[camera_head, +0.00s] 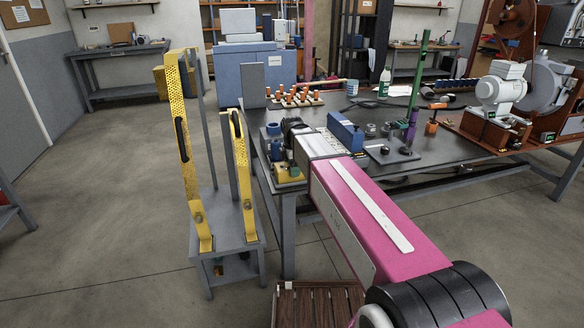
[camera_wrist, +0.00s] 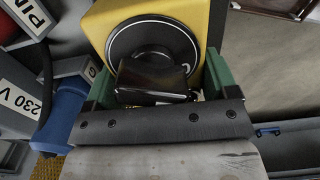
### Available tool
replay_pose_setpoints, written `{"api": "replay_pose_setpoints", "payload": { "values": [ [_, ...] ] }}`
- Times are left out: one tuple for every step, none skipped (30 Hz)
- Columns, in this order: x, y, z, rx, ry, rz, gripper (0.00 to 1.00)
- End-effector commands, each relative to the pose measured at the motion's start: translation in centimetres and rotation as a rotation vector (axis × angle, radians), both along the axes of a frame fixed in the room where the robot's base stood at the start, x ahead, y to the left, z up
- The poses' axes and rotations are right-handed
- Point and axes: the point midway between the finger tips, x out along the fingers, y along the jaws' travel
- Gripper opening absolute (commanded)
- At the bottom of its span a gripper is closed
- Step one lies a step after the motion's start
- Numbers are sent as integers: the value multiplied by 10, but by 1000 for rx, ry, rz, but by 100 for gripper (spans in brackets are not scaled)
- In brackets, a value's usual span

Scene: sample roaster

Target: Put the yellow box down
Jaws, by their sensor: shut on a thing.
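The yellow box (camera_wrist: 112,22) fills the top middle of the wrist view, with a round black dial and a black knob (camera_wrist: 150,75) on its face. My gripper (camera_wrist: 155,85) has its green fingers on either side of the knob and is shut on the box there. In the head view the yellow box (camera_head: 281,178) shows only in part below my gripper (camera_head: 291,160), at the workbench's (camera_head: 345,115) near left corner. My wrist hides much of it. I cannot tell whether it touches the bench top.
A blue block (camera_head: 345,131) and a plate with black knobs (camera_head: 390,153) are right of my gripper. Behind stands a rack of orange-handled pieces (camera_head: 294,97). A grey stand with yellow uprights (camera_head: 228,215) is close on the left. A motor machine (camera_head: 503,90) fills the right end.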

Motion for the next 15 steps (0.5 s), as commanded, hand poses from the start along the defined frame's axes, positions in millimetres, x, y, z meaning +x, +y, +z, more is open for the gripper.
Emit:
{"api": "replay_pose_setpoints", "payload": {
  "values": [
    [0,0,0,0,0,0,34],
    [0,0,0,0,0,0,34],
    [0,0,0,0,0,0,34],
    [0,0,-1,0,0,0,34],
    [0,0,-2,0,0,0,34],
    [0,0,-3,0,1,0,83],
    [0,0,-2,0,0,0,93],
    [0,0,-2,0,0,0,100],
    [0,0,-2,0,0,0,100],
    [0,0,-2,0,0,0,100],
    [0,0,-2,0,0,0,100],
    [0,0,-2,0,0,0,100],
    [0,0,-2,0,0,0,100],
    [0,0,-2,0,0,0,100],
    [0,0,-1,0,0,0,100]
  ]
}}
